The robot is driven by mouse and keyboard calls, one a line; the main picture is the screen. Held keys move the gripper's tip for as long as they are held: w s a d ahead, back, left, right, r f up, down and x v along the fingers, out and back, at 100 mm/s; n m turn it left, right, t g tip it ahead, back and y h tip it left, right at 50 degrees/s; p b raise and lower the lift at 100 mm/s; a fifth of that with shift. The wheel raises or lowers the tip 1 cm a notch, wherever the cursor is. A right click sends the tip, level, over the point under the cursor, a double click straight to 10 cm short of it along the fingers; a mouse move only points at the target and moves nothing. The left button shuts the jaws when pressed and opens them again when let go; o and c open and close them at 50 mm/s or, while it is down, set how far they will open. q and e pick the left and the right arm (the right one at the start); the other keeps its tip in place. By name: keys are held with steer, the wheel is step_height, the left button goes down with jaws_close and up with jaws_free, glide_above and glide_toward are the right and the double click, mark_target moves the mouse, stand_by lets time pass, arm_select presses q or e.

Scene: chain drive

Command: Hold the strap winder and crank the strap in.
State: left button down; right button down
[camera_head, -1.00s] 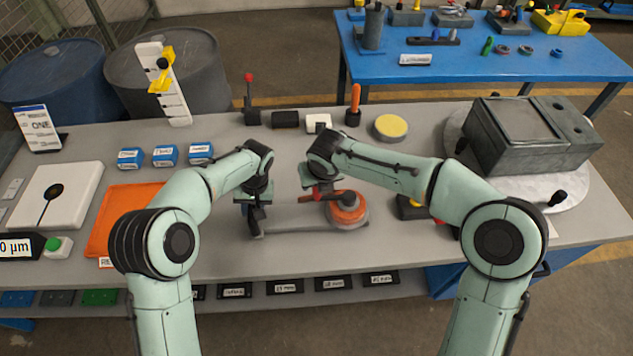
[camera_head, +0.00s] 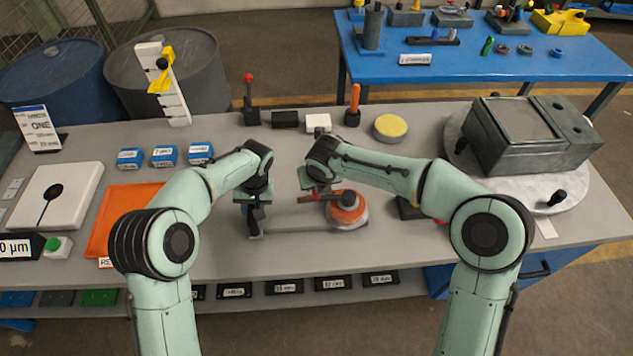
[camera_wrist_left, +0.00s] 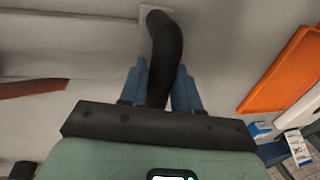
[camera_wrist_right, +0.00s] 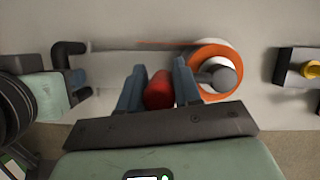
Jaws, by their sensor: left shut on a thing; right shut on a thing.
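The strap winder lies on the grey bench in the middle of the head view, with an orange and white drum (camera_head: 360,213) and a grey hub at its right end. The drum also shows in the right wrist view (camera_wrist_right: 232,54). A black curved handle (camera_wrist_left: 164,45) stands at the winder's left end. My left gripper (camera_head: 253,212) is shut on this handle. My right gripper (camera_head: 316,190) is shut on the red crank knob (camera_wrist_right: 159,91), left of the drum. A pale strip (camera_wrist_right: 140,62) runs between handle and drum; I cannot tell strap from frame.
An orange tray (camera_head: 120,222) lies left of my left arm. A heavy grey box (camera_head: 530,135) stands on a round plate at the right. Several small items line the bench's back.

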steer(key=shift+w+a, duration=0.1)
steer(key=w+d+m+g+h, duration=0.4)
steer(key=w+d+m, duration=0.45)
steer(key=m, duration=0.85)
steer(key=s+d+m+g, duration=0.2)
steer(key=s+d+m, duration=0.4)
steer(key=d+m, duration=0.2)
steer(key=shift+d+h, duration=0.2)
steer(key=shift+h, duration=0.2)
